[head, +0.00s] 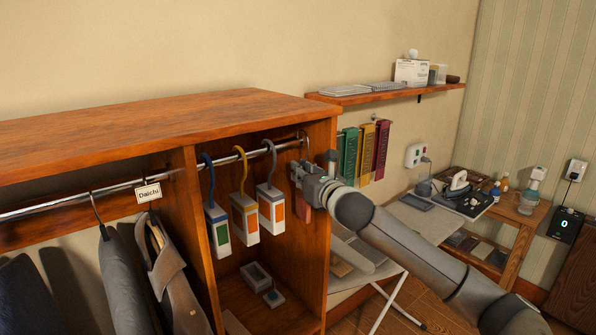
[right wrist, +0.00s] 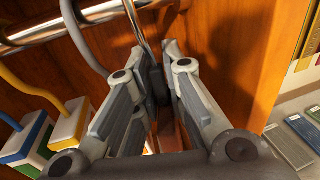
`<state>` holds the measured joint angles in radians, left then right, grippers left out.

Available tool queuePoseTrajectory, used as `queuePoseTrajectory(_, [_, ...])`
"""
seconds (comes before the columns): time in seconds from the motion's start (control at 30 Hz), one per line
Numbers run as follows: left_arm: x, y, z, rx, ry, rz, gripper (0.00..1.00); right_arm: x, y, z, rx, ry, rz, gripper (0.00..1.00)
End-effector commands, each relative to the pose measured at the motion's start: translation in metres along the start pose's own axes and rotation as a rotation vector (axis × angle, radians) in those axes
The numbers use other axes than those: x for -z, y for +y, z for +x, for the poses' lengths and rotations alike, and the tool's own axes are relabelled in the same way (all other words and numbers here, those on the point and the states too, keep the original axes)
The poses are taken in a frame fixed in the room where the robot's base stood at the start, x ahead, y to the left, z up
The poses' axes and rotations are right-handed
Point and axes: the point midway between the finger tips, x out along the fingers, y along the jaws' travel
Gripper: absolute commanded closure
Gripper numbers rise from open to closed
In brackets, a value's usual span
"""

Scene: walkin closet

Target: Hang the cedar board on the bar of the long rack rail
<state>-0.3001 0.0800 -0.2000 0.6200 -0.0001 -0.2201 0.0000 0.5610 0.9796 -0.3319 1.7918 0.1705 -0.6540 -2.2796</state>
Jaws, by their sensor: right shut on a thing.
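My right gripper (head: 322,186) is at the right side of the open wardrobe bay, just below the bar (head: 258,152). It is shut on the reddish-brown cedar board (head: 299,203), which hangs mostly hidden behind the fingers. In the right wrist view, the fingers (right wrist: 158,88) close around a dark piece at the board's top. A thin metal hook (right wrist: 141,30) rises from there beside the bar (right wrist: 62,32). I cannot tell whether the hook rests on the bar. My left gripper is not in view.
Blue-hooked (head: 218,226), yellow-hooked (head: 244,214) and grey-hooked (head: 271,205) boxes hang to the left of the board. A wooden divider (head: 195,225) separates them from the clothes (head: 170,270) and the "Daichi" tag (head: 148,192). The wardrobe's side panel (head: 318,255) is close by.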

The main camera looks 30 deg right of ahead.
Motion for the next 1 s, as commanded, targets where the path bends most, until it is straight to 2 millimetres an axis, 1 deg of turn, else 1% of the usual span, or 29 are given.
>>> queuePoseTrajectory(0.1, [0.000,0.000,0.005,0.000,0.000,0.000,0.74,0.002,-0.001,-0.015,0.001,0.000,-0.005,1.00])
queuePoseTrajectory(0.27, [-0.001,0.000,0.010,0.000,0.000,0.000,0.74,0.003,0.000,-0.035,0.001,-0.001,-0.006,1.00])
queuePoseTrajectory(0.53, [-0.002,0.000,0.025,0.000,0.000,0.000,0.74,0.005,0.001,-0.067,-0.001,-0.001,-0.007,1.00])
queuePoseTrajectory(0.63, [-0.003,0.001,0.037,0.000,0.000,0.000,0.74,0.008,-0.002,-0.079,0.003,0.000,-0.005,1.00])
queuePoseTrajectory(0.8, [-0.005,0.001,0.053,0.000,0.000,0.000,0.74,0.009,0.001,-0.098,0.000,0.000,-0.007,1.00])
queuePoseTrajectory(1.0, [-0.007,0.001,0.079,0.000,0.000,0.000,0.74,0.009,-0.007,-0.105,0.009,-0.002,0.000,1.00])
